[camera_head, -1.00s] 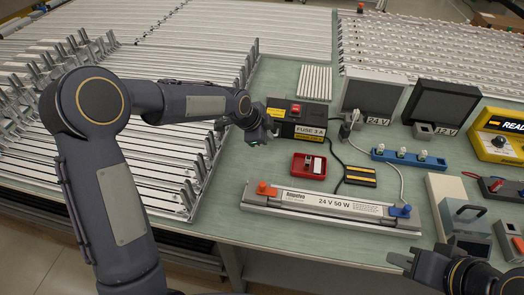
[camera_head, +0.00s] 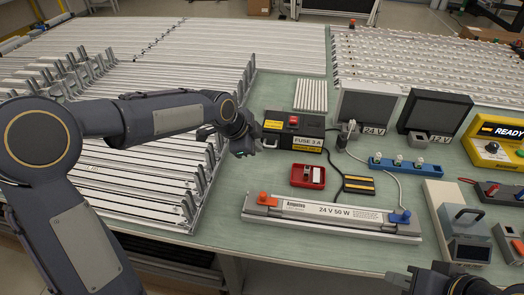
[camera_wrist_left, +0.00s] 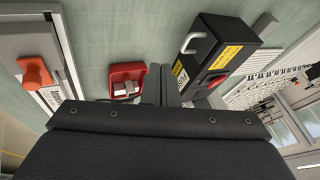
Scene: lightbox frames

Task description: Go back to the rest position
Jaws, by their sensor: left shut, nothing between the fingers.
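My left gripper (camera_head: 243,150) is shut and empty. It hovers at the right edge of the rack of metal frames, just left of the black fuse box. In the left wrist view its closed fingers (camera_wrist_left: 164,84) point between a red tray and the fuse box (camera_wrist_left: 218,55). My right gripper (camera_head: 400,277) shows at the bottom right edge of the head view, over the front of the table. Only part of it is visible, and its finger opening cannot be made out.
The fuse box (camera_head: 293,128) and red tray (camera_head: 308,176) stand near my left gripper. A long 24 V light bar (camera_head: 330,213) lies at the table's front. The frame rack (camera_head: 150,190) fills the left. A blue strip (camera_head: 408,165) and yellow tester (camera_head: 495,145) stand right.

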